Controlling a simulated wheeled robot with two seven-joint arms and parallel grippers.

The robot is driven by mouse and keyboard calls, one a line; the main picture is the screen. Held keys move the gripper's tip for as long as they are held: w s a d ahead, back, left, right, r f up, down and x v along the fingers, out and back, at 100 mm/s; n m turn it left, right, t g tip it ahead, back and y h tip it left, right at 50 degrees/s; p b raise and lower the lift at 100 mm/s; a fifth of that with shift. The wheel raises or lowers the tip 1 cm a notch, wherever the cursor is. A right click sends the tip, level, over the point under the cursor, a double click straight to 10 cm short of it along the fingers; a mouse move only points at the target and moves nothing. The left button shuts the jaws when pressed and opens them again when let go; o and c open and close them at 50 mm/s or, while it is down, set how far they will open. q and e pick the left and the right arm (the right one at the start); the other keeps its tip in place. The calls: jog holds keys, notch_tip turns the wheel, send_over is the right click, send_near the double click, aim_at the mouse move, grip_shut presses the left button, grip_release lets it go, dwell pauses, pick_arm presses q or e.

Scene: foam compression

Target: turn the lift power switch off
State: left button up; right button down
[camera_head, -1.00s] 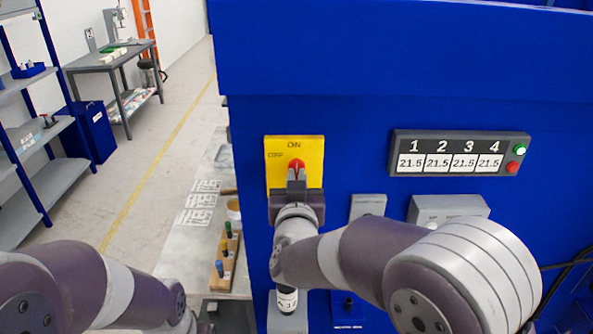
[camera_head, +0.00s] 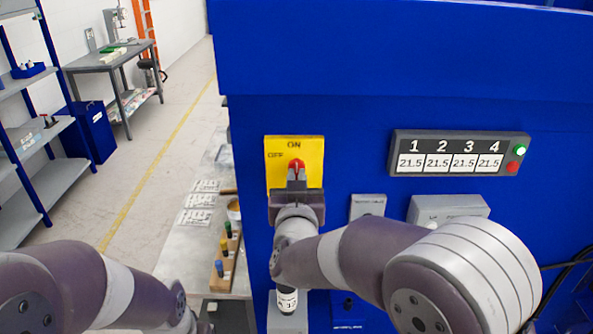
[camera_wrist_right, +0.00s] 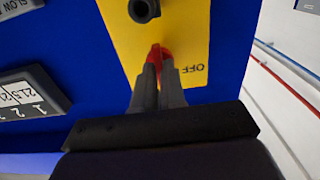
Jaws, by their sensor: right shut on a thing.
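The lift power switch is a yellow plate (camera_head: 312,151) on the blue machine, marked ON at the top and OFF at the upper left. Its red knob (camera_head: 296,165) stands upright, with its top towards ON. My right gripper (camera_head: 296,177) is in front of the plate, shut on the red knob. In the right wrist view the red knob (camera_wrist_right: 158,53) shows between the two fingertips, with OFF upside down beside them. The gripper hides the lower part of the knob. My left arm comes in at the lower left; its gripper is out of view.
A display panel (camera_head: 459,153) with a lit green lamp (camera_head: 520,150) and a red button (camera_head: 512,167) is right of the switch. Grey boxes (camera_head: 447,207) sit below it. A wooden rack (camera_head: 227,262) with coloured pegs lies on a bench at left.

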jog(key=shift+r+n+p, duration=0.15)
jog(key=shift+n+p, duration=0.75)
jog(key=shift+p, duration=0.1)
jog(key=n+p, duration=0.2)
jog(key=n, duration=0.1)
jog(key=shift+p, duration=0.4)
jog(key=shift+n, duration=0.6)
jog(key=shift+f, duration=0.2)
